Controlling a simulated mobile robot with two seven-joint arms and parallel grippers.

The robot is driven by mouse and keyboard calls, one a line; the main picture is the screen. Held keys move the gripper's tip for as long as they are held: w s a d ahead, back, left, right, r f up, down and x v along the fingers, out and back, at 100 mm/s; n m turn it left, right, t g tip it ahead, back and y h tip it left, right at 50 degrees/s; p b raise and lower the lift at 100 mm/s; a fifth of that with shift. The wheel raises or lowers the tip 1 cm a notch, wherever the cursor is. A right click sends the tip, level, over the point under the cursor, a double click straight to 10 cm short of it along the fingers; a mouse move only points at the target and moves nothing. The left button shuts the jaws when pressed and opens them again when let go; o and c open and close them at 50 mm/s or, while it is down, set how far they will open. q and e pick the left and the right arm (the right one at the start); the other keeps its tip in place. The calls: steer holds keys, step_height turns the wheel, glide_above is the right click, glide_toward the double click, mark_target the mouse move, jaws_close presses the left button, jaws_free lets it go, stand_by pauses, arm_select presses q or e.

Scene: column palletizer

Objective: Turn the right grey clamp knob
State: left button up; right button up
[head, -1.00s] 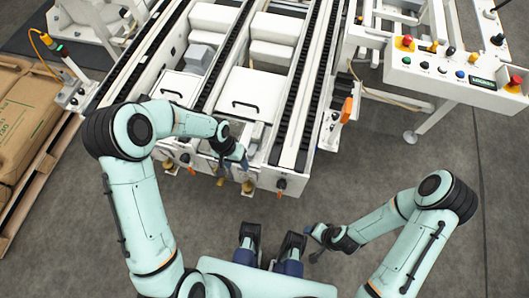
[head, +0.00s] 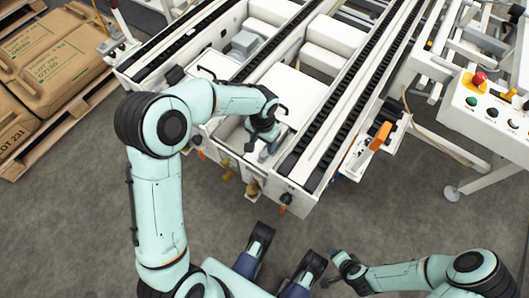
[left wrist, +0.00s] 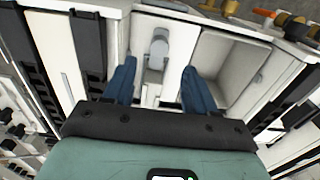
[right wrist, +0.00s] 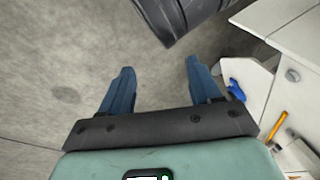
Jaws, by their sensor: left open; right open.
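A grey clamp knob (left wrist: 158,48) shows in the left wrist view, on a pale mount inside a white recess of the machine. I cannot tell from this view whether it is the right one. My left gripper (left wrist: 157,83) is open, its blue fingers apart on either side of the line to the knob and not closed on it. In the head view my left gripper (head: 267,150) is down at the machine's front end and its wrist hides the knob. My right gripper (right wrist: 155,78) is open and empty over bare floor; it also shows low in the head view (head: 333,282).
White covers with black handles (head: 280,103) and black roller tracks (head: 338,105) lie around the left gripper. An orange handle (head: 380,137) sticks out at the right. A control panel (head: 490,112) stands far right. Sacks on a pallet (head: 50,65) stand left. The floor in front is clear.

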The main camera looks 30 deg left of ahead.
mark_target(263, 154)
arm_select(q)
step_height(263, 154, down, 7)
steer(key=shift+r+b, duration=0.2)
steer(key=shift+b, duration=0.55)
steer(key=shift+f, duration=0.55)
arm_select(e)
steer(key=shift+s+d+f+g, duration=0.1)
steer(key=shift+s+d+f, duration=0.1)
steer(key=shift+f, duration=0.35)
steer(key=shift+s+d+f+g, duration=0.15)
steer(key=shift+d+f, duration=0.1)
steer(key=shift+f, duration=0.35)
steer(key=shift+s+d+f+g, duration=0.1)
steer(key=shift+s+d+f, duration=0.1)
steer(key=shift+f, duration=0.35)
arm_select(q)
jaws_close()
